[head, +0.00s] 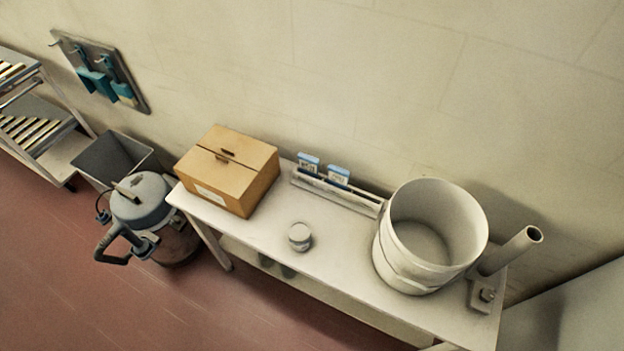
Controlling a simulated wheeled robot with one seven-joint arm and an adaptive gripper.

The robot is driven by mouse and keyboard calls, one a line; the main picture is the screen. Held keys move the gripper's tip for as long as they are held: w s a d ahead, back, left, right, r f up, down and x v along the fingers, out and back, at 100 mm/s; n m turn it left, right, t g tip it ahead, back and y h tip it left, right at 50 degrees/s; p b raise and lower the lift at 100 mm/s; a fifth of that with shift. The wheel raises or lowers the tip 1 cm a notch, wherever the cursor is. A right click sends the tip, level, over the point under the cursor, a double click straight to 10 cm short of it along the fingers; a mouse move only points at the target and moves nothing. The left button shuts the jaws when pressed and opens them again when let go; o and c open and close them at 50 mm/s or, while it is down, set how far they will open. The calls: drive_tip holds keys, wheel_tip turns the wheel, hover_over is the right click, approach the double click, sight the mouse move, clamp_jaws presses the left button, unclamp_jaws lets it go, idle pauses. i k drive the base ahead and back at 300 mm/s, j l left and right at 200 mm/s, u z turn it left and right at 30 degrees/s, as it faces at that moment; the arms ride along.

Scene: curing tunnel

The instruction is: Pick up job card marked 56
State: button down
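Two small cards with blue top bands, a left card (308,164) and a right card (338,175), stand side by side in a long pale rack (336,192) at the back of the table. Their dark markings are too small to read, so I cannot tell which one, if either, is marked 56. The cards' lower parts are hidden by the rack's front. My gripper is not in view.
The white table (338,251) also holds a cardboard box (228,171), a small round tin (300,236), a large white bucket (430,236) and an upright pipe (511,250). A vacuum cleaner (146,215) and grey bin (113,158) stand left.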

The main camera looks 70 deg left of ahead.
sight(338, 177)
drive_tip(key=u, duration=2.25)
drive_tip(key=i+j+z, duration=0.1)
drive_tip(key=z, duration=0.3)
drive_tip(key=i+j+z, duration=0.1)
drive_tip(key=z, duration=0.3)
drive_tip(key=i+j+z, duration=0.15)
drive_tip(key=j, duration=0.35)
drive_tip(key=i+j+z, duration=0.1)
drive_tip(key=j, duration=0.45)
drive_tip(key=i+j+z, duration=0.15)
drive_tip(key=j, duration=0.4)
drive_tip(key=i+j+z, duration=0.1)
drive_tip(key=j, duration=0.45)
